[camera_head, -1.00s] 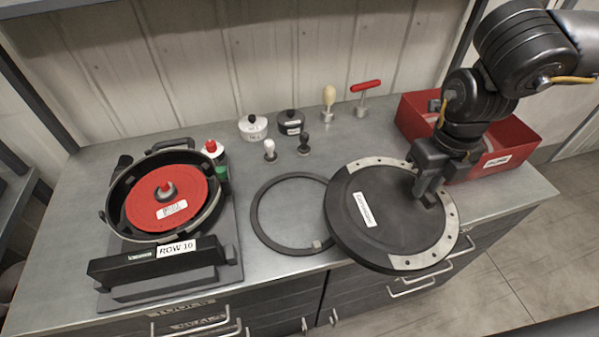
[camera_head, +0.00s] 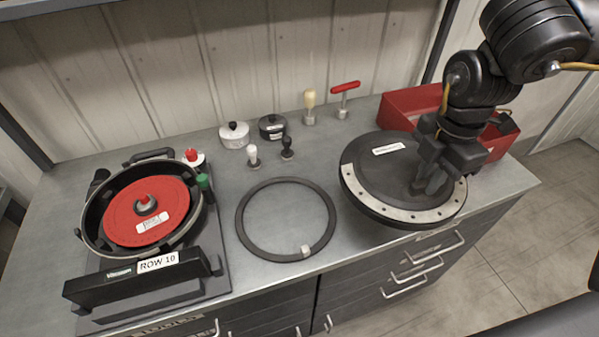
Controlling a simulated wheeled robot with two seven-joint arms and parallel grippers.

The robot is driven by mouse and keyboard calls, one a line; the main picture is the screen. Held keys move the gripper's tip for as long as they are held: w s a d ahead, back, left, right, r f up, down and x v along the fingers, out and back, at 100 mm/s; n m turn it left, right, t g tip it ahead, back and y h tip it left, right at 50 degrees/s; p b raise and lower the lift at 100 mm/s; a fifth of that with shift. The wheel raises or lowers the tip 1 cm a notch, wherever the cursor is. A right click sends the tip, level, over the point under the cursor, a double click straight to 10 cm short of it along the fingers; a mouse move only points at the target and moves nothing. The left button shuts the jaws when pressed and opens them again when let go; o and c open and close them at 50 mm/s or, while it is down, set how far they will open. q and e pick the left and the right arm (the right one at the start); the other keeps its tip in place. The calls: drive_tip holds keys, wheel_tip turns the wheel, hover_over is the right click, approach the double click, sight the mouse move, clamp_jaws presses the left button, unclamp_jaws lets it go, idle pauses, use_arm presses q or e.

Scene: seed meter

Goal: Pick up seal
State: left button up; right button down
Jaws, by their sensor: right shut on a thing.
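The seal appears to be the thin black ring (camera_head: 241,222) lying flat on the bench in the middle, with a small pale tab (camera_head: 306,250) on its near right side. Nothing covers it. My right gripper (camera_head: 428,187) is to the right of the ring, shut on the black round cover (camera_head: 375,172). The cover has a pale metal strip with holes along its near edge and a white label. Whether it rests on the bench or hangs just above it is hard to tell. My left gripper is not in view.
The seed meter (camera_head: 92,245) with a red disc (camera_head: 120,225) stands at the left. Two lidded pots (camera_head: 234,136), small knobbed tools and a red T-handle tool (camera_head: 344,98) stand behind. A red bin (camera_head: 400,108) is at the back right. Bench around the ring is clear.

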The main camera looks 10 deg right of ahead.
sight(398, 155)
drive_tip(key=shift+w, duration=0.15)
drive_tip(key=w+f, duration=0.1)
drive_tip(key=w, duration=0.2)
drive_tip(key=w+f+p, duration=0.1)
drive_tip(key=w, duration=0.2)
drive_tip(key=w+f+p, duration=0.1)
drive_tip(key=w+f, duration=0.1)
drive_tip(key=w, duration=0.1)
drive_tip(key=shift+w+a+f, duration=0.1)
drive_tip(key=shift+w+a, duration=0.05)
drive_tip(key=shift+a, duration=0.15)
drive_tip(key=shift+w+f+p, duration=0.3)
drive_tip(key=shift+w+f, duration=0.45)
drive_tip(key=shift+f, duration=0.65)
drive_tip(key=shift+w+f+p, duration=0.3)
drive_tip(key=shift+w+f, duration=0.4)
drive_tip(key=shift+f, duration=0.65)
drive_tip(key=shift+w+f+p, duration=0.3)
drive_tip(key=shift+w+f, duration=0.45)
drive_tip(key=shift+f, duration=0.95)
drive_tip(key=shift+a, duration=0.1)
